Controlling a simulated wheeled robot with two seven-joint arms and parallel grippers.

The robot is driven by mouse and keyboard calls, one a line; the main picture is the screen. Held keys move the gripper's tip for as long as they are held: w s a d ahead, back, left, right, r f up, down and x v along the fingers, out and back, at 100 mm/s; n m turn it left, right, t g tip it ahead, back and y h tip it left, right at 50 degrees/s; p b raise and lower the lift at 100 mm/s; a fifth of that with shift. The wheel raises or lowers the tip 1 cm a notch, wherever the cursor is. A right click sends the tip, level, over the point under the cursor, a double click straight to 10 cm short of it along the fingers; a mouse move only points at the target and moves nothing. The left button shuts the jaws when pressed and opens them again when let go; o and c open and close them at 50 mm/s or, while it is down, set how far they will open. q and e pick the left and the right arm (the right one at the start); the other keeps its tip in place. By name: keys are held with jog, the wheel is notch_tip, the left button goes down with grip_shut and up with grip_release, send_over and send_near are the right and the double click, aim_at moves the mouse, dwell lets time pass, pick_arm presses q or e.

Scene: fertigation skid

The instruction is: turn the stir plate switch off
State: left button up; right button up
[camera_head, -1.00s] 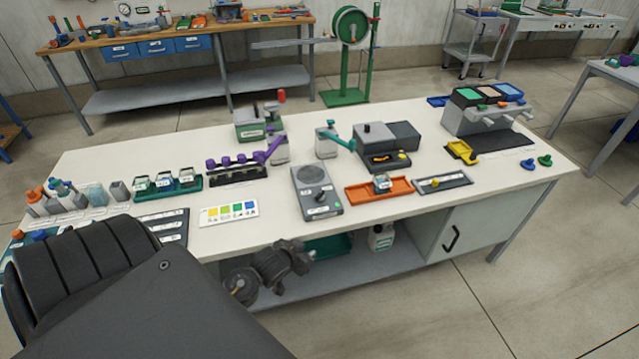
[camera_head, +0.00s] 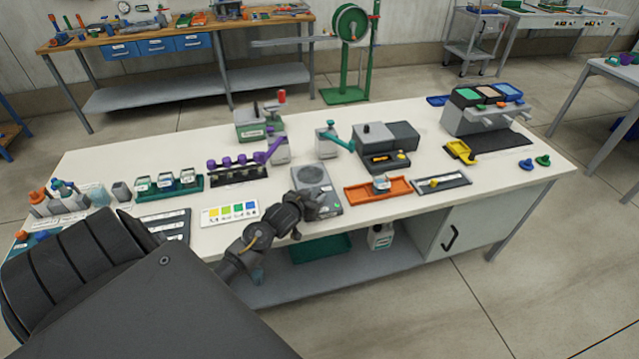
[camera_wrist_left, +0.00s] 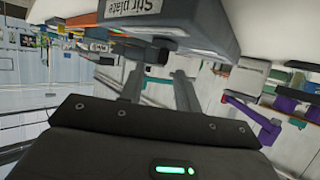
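The grey stir plate (camera_head: 311,176) sits on the white bench near its front edge, with a round top. My left gripper (camera_head: 318,207) is at its front part and hides the switch and label in the head view. In the left wrist view the stir plate (camera_wrist_left: 185,18) shows at the top with its "Stir plate" label. A dark switch knob (camera_wrist_left: 163,46) sticks out below that label. The two fingers of my left gripper (camera_wrist_left: 159,74) are apart with a gap between them, and their tips are close to the knob. Contact cannot be told. My right gripper is not in view.
An orange tray (camera_head: 362,193) with a small jar stands right of the stir plate. A colour chart card (camera_head: 229,213) lies to its left. Behind are a purple-handled rack (camera_head: 238,172) and a dark device (camera_head: 380,160). A lower shelf (camera_head: 340,269) runs under the bench.

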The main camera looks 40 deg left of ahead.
aim_at(322, 192)
pick_arm(q)
jog(key=shift+x, duration=1.85)
jog(key=shift+s, duration=0.1)
jog(key=shift+c, duration=0.3)
grip_shut()
